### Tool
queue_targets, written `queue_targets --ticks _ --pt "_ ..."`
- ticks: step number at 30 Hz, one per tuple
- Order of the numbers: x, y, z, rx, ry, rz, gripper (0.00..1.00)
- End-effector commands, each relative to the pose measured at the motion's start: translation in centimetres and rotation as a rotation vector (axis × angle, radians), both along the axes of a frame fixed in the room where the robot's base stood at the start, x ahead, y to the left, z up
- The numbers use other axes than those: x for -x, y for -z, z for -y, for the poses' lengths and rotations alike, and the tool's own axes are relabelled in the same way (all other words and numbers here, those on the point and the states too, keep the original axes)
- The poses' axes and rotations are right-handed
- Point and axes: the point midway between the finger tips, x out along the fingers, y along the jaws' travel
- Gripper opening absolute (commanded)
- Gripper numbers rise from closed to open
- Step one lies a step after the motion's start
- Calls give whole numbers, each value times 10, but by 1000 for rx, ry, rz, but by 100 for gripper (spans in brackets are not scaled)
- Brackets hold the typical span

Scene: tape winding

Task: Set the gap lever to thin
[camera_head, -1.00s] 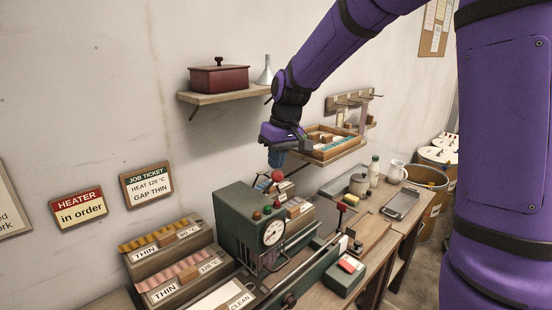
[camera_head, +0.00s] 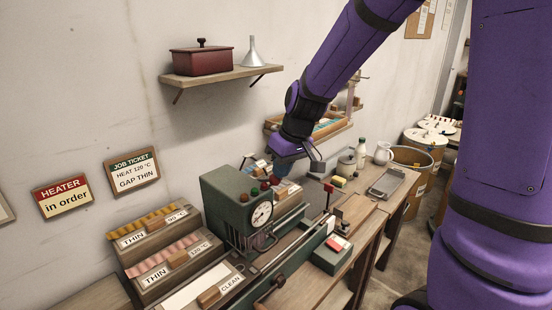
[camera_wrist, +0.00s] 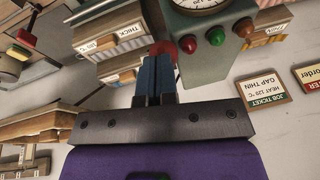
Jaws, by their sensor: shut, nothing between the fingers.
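The green machine (camera_head: 226,200) with a round dial (camera_head: 262,215) stands on the bench. A red ball knob (camera_head: 276,180), which looks like the gap lever's end, shows at its far side. It also shows in the wrist view (camera_wrist: 187,44), right by my fingertips. Its shaft and its setting marks are hidden. The job ticket (camera_head: 133,172) reads heat 120 °C, gap thin.
Indicator lamps (camera_wrist: 215,37) sit on the machine close to my fingers. A drawer box labelled thick (camera_wrist: 118,38) is beside them. THIN racks (camera_head: 160,228) stand left of the machine. A shelf (camera_head: 220,78) with a red box and funnel hangs above; a wooden tray (camera_head: 330,125) is behind.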

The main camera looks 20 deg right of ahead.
Motion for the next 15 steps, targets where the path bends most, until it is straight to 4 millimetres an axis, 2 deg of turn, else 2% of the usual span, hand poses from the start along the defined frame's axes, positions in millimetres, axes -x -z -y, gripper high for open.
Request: queue_targets --ticks 6,15 --pt "4 10 2 -1 1 -1 0" --pt "5 14 2 -1 0 -1 0"
